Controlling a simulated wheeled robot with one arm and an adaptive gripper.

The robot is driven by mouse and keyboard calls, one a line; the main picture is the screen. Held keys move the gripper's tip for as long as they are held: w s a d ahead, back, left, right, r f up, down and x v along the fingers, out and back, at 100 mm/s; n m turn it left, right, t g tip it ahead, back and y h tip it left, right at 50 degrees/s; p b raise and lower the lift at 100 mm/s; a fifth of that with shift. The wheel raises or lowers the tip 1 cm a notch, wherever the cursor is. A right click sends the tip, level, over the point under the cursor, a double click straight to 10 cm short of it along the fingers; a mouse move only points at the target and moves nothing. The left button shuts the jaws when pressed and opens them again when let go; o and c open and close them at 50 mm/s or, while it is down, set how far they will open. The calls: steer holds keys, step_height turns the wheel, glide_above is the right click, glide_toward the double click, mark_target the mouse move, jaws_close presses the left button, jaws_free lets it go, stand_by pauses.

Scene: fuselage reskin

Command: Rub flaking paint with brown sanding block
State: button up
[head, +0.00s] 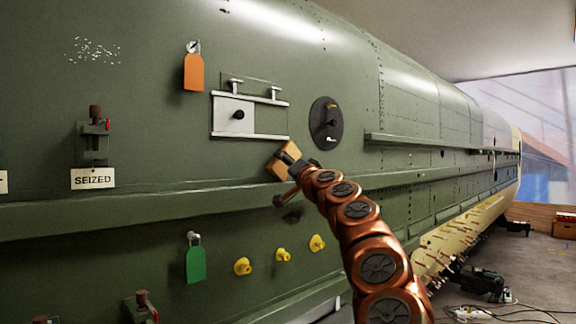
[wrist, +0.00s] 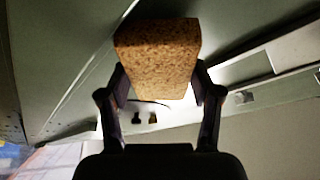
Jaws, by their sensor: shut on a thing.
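The flaking paint (head: 93,51) is a patch of pale specks on the green fuselage skin at the upper left of the head view. My gripper (head: 289,162) is near the middle of the head view, in front of the skin and below the sliding panel. It is shut on the brown sanding block (head: 281,158). In the wrist view the speckled brown block (wrist: 157,58) sits between the two fingers of my gripper (wrist: 158,88). The block is well to the right of and below the flaking paint. I cannot tell whether the block touches the skin.
A sliding panel (head: 233,116) in white rails and a round black plate (head: 326,123) are above my gripper. An orange tag (head: 193,73) hangs between paint and panel. A seized fitting (head: 95,134), a long ledge (head: 130,211), a green tag (head: 195,264) and yellow knobs (head: 243,266) stand out from the skin.

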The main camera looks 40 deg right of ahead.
steer(key=shift+w, duration=0.7)
steer(key=shift+d, duration=0.1)
steer(key=shift+s+d+r+p, duration=0.15)
steer(key=shift+d+p, duration=0.55)
steer(key=shift+d, duration=0.9)
steer(key=d+p, duration=0.3)
steer(key=p, duration=0.2)
steer(key=shift+d, duration=0.2)
steer(key=shift+d+p, duration=0.25)
steer(key=shift+p, duration=0.1)
steer(key=shift+f, duration=0.2)
steer(key=shift+b, duration=0.3)
